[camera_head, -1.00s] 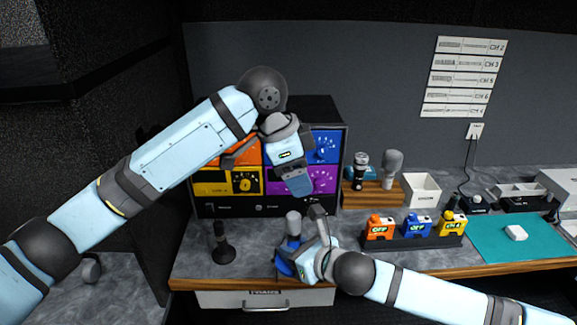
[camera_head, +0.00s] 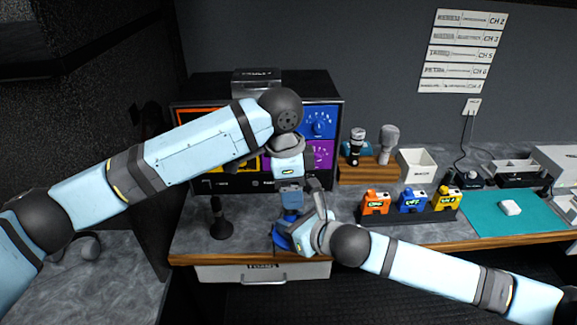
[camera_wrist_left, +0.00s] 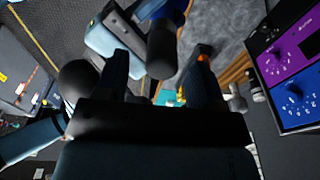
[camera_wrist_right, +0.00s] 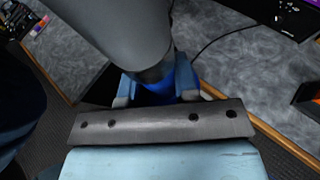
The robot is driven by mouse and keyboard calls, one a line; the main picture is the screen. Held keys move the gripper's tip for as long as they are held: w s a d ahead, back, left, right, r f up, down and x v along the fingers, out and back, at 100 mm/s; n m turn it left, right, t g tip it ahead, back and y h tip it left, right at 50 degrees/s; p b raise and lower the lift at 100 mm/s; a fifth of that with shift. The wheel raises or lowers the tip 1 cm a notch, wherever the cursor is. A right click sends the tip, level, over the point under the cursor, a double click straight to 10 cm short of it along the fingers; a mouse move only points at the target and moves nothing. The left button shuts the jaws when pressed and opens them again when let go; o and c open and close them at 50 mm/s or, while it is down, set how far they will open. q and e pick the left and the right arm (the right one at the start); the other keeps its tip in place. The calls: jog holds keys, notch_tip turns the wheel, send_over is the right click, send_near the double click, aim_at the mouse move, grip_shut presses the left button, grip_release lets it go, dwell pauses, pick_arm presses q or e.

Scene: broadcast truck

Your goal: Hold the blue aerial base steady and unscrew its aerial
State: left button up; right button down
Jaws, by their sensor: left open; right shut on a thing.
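The blue aerial base (camera_head: 281,242) stands near the counter's front edge, partly hidden by my right gripper (camera_head: 300,238). In the right wrist view the right fingers are shut on the blue base (camera_wrist_right: 158,92). The aerial is a thick grey cylinder (camera_wrist_right: 115,30) rising from it close to that camera. My left gripper (camera_head: 291,205) points down just above the base. In the left wrist view the aerial's dark end (camera_wrist_left: 161,60) lies between the two open left fingers, with a visible gap on each side. In the head view the left gripper hides most of the aerial.
A black stand with a round foot (camera_head: 221,222) is to the left. A panel rack (camera_head: 225,187) stands behind the arms. A row of orange, blue and yellow packs (camera_head: 412,203) is to the right, near a teal mat (camera_head: 520,222). A drawer (camera_head: 262,272) is below.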

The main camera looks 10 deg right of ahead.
pick_arm(q)
jog(key=shift+d+f, duration=0.1)
jog(key=shift+f, duration=0.65)
jog(key=c, duration=1.1)
jog(key=o, duration=1)
jog(key=shift+r, duration=0.1)
